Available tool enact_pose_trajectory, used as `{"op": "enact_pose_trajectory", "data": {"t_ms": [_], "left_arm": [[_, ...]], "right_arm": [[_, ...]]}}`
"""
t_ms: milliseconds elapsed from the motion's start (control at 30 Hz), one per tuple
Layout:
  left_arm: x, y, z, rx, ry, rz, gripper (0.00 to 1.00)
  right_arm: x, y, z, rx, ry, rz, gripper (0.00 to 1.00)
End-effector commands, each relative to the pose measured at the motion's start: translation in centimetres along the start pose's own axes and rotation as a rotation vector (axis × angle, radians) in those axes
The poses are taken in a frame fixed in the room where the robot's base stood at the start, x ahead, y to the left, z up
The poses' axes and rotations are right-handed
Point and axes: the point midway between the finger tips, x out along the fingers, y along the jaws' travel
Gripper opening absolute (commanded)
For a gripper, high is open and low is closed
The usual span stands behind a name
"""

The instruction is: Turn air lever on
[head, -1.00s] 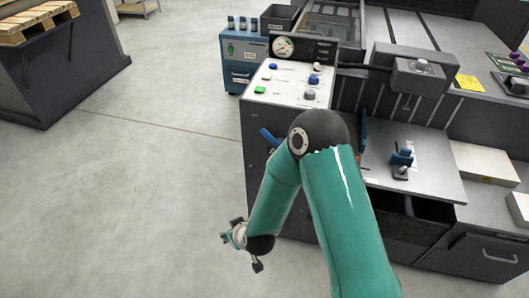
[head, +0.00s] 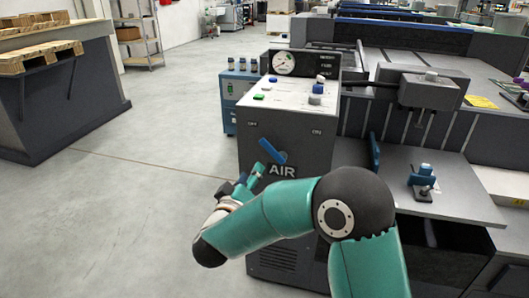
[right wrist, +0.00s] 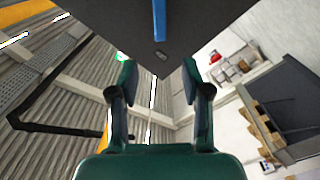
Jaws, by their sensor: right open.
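The blue air lever (head: 272,151) is on the front face of the grey machine cabinet (head: 310,155), above the AIR label (head: 282,171). It tilts up and left, toward the OFF mark (head: 252,125); the ON mark (head: 317,132) is at the right. My right gripper (head: 246,177) is just below and left of the lever, apart from it. In the right wrist view the right gripper (right wrist: 158,75) is open and empty, and the blue lever (right wrist: 159,20) shows beyond the fingers at the top. My left gripper is not in view.
A control panel with knobs (head: 290,94) and a pressure gauge (head: 284,63) tops the cabinet. A blue cabinet (head: 232,95) stands behind it. A side table (head: 450,200) is at the right.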

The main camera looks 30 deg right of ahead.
Motion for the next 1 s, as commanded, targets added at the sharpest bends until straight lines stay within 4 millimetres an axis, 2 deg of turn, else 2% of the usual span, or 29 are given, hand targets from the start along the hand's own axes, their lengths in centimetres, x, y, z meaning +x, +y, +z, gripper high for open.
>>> {"op": "enact_pose_trajectory", "data": {"t_ms": [400,600,800,1000], "left_arm": [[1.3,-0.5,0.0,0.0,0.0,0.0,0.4],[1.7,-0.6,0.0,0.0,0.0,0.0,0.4],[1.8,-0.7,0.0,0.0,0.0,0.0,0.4],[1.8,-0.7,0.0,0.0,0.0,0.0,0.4]], "right_arm": [[9.1,-0.1,0.3,0.002,-0.002,0.003,0.48],[12.3,-0.2,0.2,0.002,-0.001,0.0,0.48],[13.8,-0.1,0.1,0.001,0.0,-0.001,0.48],[14.1,0.0,0.1,0.001,0.001,-0.001,0.48]]}}
